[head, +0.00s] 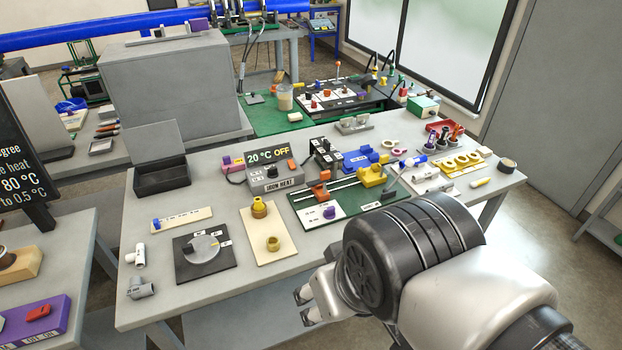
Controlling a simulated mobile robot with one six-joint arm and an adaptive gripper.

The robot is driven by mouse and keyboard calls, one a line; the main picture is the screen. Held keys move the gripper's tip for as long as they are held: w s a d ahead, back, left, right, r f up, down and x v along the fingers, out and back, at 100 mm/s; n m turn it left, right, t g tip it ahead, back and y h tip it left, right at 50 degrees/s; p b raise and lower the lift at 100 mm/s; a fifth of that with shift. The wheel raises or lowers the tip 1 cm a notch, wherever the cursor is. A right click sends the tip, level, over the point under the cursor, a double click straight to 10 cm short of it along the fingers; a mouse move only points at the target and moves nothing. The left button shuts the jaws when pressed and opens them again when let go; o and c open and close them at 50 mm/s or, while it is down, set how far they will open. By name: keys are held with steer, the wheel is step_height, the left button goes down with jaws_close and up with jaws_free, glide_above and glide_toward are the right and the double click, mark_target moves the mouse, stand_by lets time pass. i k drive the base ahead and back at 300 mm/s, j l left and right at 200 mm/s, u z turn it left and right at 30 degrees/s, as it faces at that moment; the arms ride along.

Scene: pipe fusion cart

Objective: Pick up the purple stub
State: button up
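A small purple stub (329,212) stands on a white labelled patch at the front left of the green board (362,219) on the grey table. It is upright and nothing touches it from above. My gripper (305,305) is in front of the table's near edge, below and left of my dark wrist. It is well apart from the stub. Its two dark fingertips show with a gap between them, and nothing is seen held there. My wrist hides part of the table's front right.
The green board also carries rails with an orange clamp (320,191) and a yellow clamp (372,176). Left of it are a cream board (268,248) with yellow fittings and a black plate (205,264) with a grey disc. An iron heat box (271,180) stands behind.

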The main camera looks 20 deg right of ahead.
mark_target(433, 133)
steer(key=i+l+z, duration=0.1)
steer(key=z, duration=0.3)
steer(key=i+z, duration=0.1)
steer(key=z, duration=0.25)
steer(key=i+z, duration=0.1)
steer(key=z, duration=0.3)
steer(key=i+z, duration=0.15)
steer(key=z, duration=0.2)
